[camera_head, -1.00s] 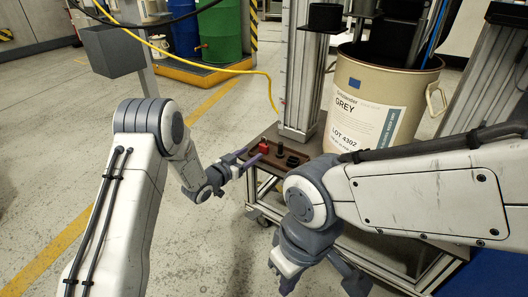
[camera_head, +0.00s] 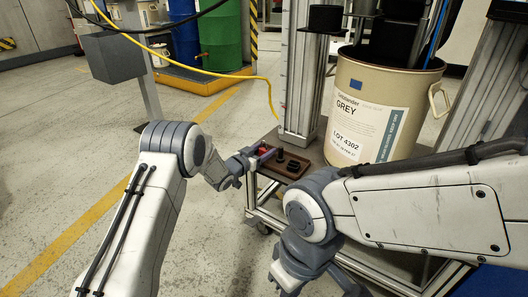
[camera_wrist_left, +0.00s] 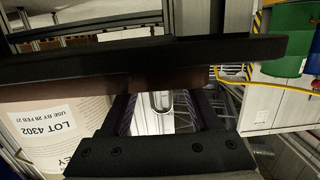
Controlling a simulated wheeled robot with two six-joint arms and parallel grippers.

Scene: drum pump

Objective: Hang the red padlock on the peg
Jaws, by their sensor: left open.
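The red padlock (camera_head: 265,149) shows as a small red patch on the brown tray (camera_head: 301,172) at the cart's left corner. My left gripper (camera_head: 258,157) is open beside the padlock, its fingers partly covering it. I cannot tell whether they touch it. A black upright post (camera_head: 280,156) stands on the tray just right of the padlock; I cannot tell whether it is the peg. In the left wrist view the open fingers (camera_wrist_left: 160,108) point at the tray's edge, and no red shows. My right gripper (camera_head: 319,284) looks open and empty at the lower edge, away from the tray.
A low black knob (camera_head: 293,165) sits on the tray. The large beige drum (camera_head: 372,112) stands right behind it. A metal column (camera_head: 302,85) rises behind the tray. A yellow hose (camera_head: 215,73) hangs left of the column. The floor left of the cart is clear.

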